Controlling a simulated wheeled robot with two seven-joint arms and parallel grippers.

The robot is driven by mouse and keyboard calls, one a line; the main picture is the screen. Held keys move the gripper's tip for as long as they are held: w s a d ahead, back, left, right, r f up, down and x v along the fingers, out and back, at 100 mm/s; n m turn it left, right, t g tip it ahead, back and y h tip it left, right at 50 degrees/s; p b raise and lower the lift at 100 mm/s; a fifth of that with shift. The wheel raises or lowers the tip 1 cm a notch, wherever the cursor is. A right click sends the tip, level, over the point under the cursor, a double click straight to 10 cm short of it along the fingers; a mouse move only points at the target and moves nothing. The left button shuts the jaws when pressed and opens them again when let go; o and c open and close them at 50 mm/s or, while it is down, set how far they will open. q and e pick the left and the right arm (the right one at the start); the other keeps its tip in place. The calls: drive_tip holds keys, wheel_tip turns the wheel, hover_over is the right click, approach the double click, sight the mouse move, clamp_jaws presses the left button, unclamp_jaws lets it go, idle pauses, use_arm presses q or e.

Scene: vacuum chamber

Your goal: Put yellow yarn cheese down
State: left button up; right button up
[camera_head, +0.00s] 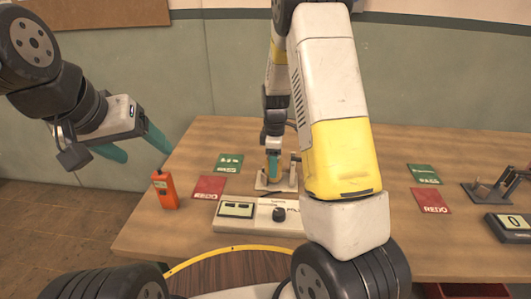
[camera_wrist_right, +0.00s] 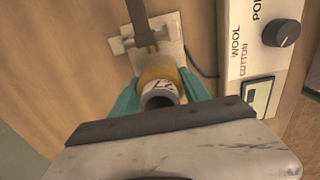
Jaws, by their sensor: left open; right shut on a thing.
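The yellow yarn cheese (camera_wrist_right: 176,74), a small yellow package with a grey tube core, is between the teal fingers of my right gripper (camera_wrist_right: 160,96) in the right wrist view. The gripper is shut on it. In the head view my right gripper (camera_head: 273,164) is at the small metal stand (camera_head: 289,185) behind the tester box; the cheese is mostly hidden there. The stand's plate (camera_wrist_right: 170,53) lies just beyond the cheese in the wrist view. I cannot tell whether they touch. My left gripper (camera_head: 134,146) is open and empty, raised left of the table.
The tester box (camera_head: 257,215) with a display and knob is in front of the stand. More cards and another device (camera_head: 512,226) are at right.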

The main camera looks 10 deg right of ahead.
drive_tip(key=shift+f, duration=0.2)
drive_tip(key=o, duration=1.5)
drive_tip(key=shift+c, duration=0.2)
wheel_tip(320, 180, up, 12)
drive_tip(key=s+r+m+t+y, duration=0.25)
drive_tip(key=s+r+m, duration=0.45)
drive_tip(key=s+r, duration=0.55)
drive_tip(key=s+a+r+m+t, duration=0.2)
drive_tip(key=s+m, duration=0.5)
drive_tip(key=s, duration=0.5)
drive_tip(key=shift+r+t, duration=0.45)
drive_tip(key=shift+t, duration=0.4)
drive_tip(key=shift+w+a, duration=0.1)
